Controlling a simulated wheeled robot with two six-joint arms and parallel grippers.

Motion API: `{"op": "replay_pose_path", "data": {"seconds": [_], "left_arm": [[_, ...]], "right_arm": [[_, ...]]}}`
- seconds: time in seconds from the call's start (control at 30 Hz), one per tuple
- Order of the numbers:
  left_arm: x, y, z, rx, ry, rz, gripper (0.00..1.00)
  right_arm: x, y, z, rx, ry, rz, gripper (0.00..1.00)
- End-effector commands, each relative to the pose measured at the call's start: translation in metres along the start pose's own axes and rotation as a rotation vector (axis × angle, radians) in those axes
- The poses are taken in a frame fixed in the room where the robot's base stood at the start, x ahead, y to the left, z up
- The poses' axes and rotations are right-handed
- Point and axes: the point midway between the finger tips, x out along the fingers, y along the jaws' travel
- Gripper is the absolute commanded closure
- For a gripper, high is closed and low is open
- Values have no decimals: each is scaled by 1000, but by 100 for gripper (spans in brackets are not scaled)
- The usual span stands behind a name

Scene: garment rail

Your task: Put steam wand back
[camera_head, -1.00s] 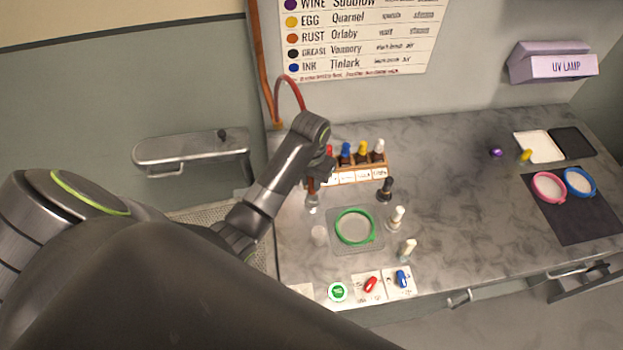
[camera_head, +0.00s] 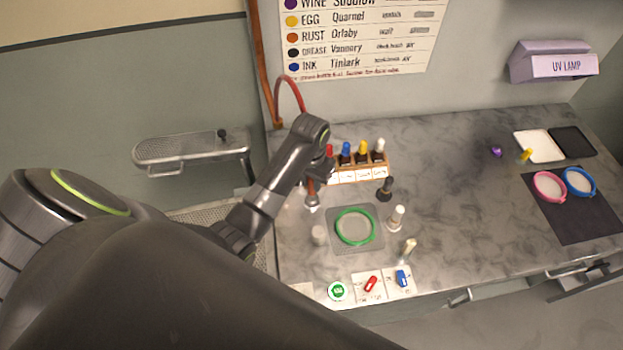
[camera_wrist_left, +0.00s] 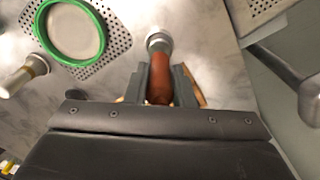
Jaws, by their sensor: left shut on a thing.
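The steam wand (camera_wrist_left: 158,88) has an orange-brown handle and a round silver head. My left gripper (camera_wrist_left: 160,82) is shut around its handle in the left wrist view, with a finger on each side. In the head view the wand (camera_head: 312,198) hangs head down below my left gripper (camera_head: 318,178), near the left part of the marble counter. A red hose (camera_head: 291,88) arches above my wrist from the wall pipe. I cannot tell whether the wand's head touches the counter. The wand's holder cannot be made out. My right gripper is not in view.
A bottle rack (camera_head: 362,172) stands close right of the gripper. A green hoop (camera_head: 342,240) lies on a perforated plate, with several small bottles around it. Red and blue switches (camera_head: 370,284) sit at the front edge. The counter's middle right is clear.

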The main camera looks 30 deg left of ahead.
Motion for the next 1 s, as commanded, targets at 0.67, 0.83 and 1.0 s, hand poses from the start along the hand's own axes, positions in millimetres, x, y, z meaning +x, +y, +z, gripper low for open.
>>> {"op": "replay_pose_path", "data": {"seconds": [0.67,0.83,1.0], "left_arm": [[6,0,0,0,0,0,100],[11,0,0,0,0,0,100],[12,0,0,0,0,0,100]], "right_arm": [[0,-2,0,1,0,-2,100],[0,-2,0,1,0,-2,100],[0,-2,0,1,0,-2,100]]}}
